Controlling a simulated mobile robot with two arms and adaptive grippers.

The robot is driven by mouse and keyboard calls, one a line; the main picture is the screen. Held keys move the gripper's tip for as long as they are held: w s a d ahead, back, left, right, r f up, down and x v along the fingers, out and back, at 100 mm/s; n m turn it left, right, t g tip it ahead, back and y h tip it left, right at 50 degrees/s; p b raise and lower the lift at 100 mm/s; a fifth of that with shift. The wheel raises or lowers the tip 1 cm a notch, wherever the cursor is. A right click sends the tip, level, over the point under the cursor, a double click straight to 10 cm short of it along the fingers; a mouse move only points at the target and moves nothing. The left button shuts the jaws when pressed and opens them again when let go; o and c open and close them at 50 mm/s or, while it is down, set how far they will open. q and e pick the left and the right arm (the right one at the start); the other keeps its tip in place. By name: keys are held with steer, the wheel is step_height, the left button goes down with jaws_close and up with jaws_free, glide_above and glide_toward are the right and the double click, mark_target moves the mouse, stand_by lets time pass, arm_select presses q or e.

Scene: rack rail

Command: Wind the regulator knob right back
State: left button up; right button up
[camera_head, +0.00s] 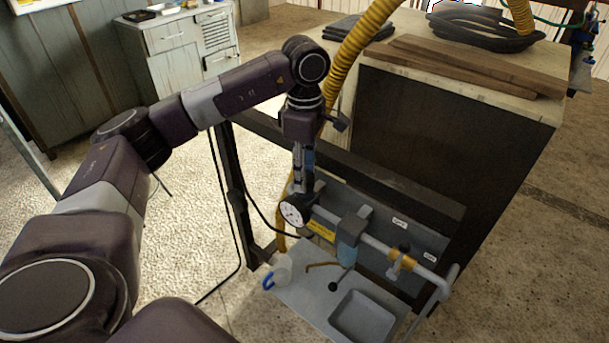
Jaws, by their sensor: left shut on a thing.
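My left gripper (302,180) comes down from above and is shut at the top of the regulator, just above and behind the round white gauge (292,213). The knob itself is mostly hidden between the fingers, so its turn position cannot be told. The regulator sits at the left end of a grey pipe rail (378,247) on a grey back panel (425,232). My right gripper is not in view.
A yellow hose (358,42) hangs behind my gripper. A wooden-topped bench (545,105) stands behind.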

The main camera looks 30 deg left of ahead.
arm_select(q)
steer(key=n, duration=0.5)
steer(key=shift+r+b, duration=0.1)
steer(key=shift+b, duration=0.2)
steer(key=shift+w, duration=0.1)
stand_by(0.3)
steer(key=o, duration=1.2)
steer(key=shift+c, duration=0.2)
step_height(320, 180, up, 12)
